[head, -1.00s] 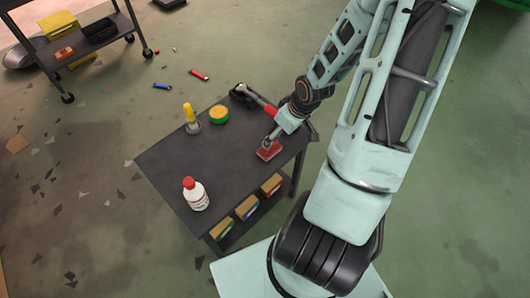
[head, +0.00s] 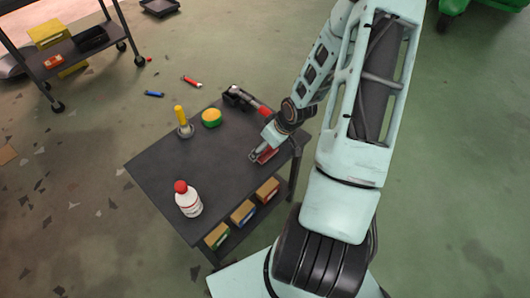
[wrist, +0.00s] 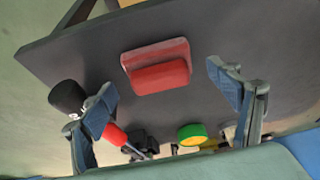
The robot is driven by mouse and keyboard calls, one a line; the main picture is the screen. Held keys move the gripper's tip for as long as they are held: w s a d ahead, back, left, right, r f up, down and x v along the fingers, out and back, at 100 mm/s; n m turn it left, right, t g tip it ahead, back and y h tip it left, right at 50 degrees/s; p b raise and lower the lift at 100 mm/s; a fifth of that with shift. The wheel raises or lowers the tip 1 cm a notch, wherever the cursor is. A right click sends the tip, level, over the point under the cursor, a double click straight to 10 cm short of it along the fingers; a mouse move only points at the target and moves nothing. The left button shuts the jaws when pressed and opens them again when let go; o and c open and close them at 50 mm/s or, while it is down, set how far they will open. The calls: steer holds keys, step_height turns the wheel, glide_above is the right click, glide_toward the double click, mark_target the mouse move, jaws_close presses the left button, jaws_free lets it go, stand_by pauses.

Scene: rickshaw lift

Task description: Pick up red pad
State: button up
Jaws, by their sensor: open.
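The red pad (head: 267,156) lies on the dark top of the cart (head: 185,165), near its right edge. My gripper (head: 260,154) is over it and partly hides it in the head view. In the wrist view the red pad (wrist: 160,74) shows whole, a raised red block on a paler, wider base. My gripper (wrist: 165,98) is open and empty there, with one finger on each side of the picture. The pad lies between and beyond the fingertips, and neither finger appears to touch it. The exact height above the cart top is hard to tell.
A red and black tool (head: 250,100), a yellow-green round item (head: 211,117) and a yellow-handled item (head: 182,122) stand along the far side. A red-capped white bottle (head: 188,199) is at the front left. The middle of the cart top is clear.

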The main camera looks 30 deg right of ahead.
steer(key=shift+x, duration=1.05)
steer(key=c, duration=1.3)
steer(key=shift+o, duration=0.2)
steer(key=shift+r, duration=0.1)
steer(key=shift+r, duration=0.4)
step_height(320, 180, up, 3)
steer(key=shift+f+p, duration=0.25)
steer(key=shift+p, duration=0.45)
steer(key=s+a+r+p, duration=0.6)
steer(key=s+r+p, duration=0.3)
steer(key=p, duration=0.7)
steer(key=shift+s+r+p, duration=0.3)
steer(key=shift+s, duration=1.6)
